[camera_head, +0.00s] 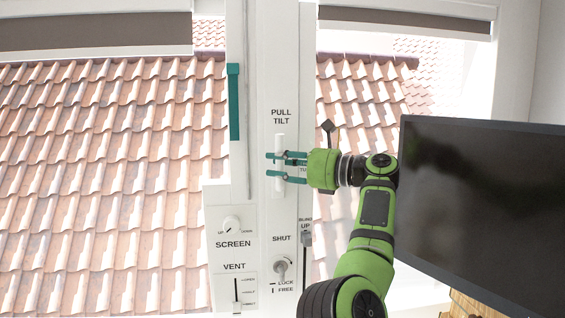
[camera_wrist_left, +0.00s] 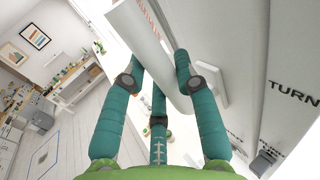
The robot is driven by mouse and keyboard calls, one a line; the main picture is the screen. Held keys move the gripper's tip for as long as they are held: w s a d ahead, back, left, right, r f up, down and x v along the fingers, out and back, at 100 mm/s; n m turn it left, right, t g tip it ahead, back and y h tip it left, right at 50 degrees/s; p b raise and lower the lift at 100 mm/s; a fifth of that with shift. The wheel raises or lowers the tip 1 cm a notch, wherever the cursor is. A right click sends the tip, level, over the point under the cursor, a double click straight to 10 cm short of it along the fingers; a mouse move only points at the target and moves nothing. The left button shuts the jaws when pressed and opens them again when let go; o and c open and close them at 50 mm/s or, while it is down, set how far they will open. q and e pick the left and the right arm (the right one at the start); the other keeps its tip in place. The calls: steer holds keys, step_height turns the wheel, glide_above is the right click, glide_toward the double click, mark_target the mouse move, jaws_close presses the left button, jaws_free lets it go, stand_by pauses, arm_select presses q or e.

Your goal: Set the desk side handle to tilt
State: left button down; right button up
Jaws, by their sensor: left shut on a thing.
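The white window handle (camera_head: 280,145) is a slim upright bar on the white post between the two panes, under the printed words PULL TILT. My left gripper (camera_head: 284,167) comes to it from the right, with its teal fingers around the bar. In the left wrist view, the white bar (camera_wrist_left: 150,55) runs between the teal fingers (camera_wrist_left: 157,95), which are shut on it. The handle's mount and part of the lettering beside it are hidden behind the fingers. My right gripper is in neither view.
A dark monitor (camera_head: 482,210) stands close to the right of my arm. Below the handle are a SCREEN knob (camera_head: 231,224), a SHUT knob (camera_head: 281,265), a VENT slider (camera_head: 237,306) and a BLIND slider (camera_head: 306,240). A teal strip (camera_head: 234,102) is on the frame at left.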

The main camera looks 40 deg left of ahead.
arm_select(q)
steer(key=shift+s+a+r, duration=0.1)
steer(key=shift+r, duration=0.3)
steer(key=c, duration=1.2)
jaws_free()
steer(key=shift+s+a+f, duration=0.1)
steer(key=shift+a+f, duration=0.15)
steer(key=shift+w+d, duration=0.2)
steer(key=shift+d, duration=0.2)
steer(key=v, duration=0.6)
steer(key=shift+d, duration=0.25)
steer(key=shift+s+r, duration=0.1)
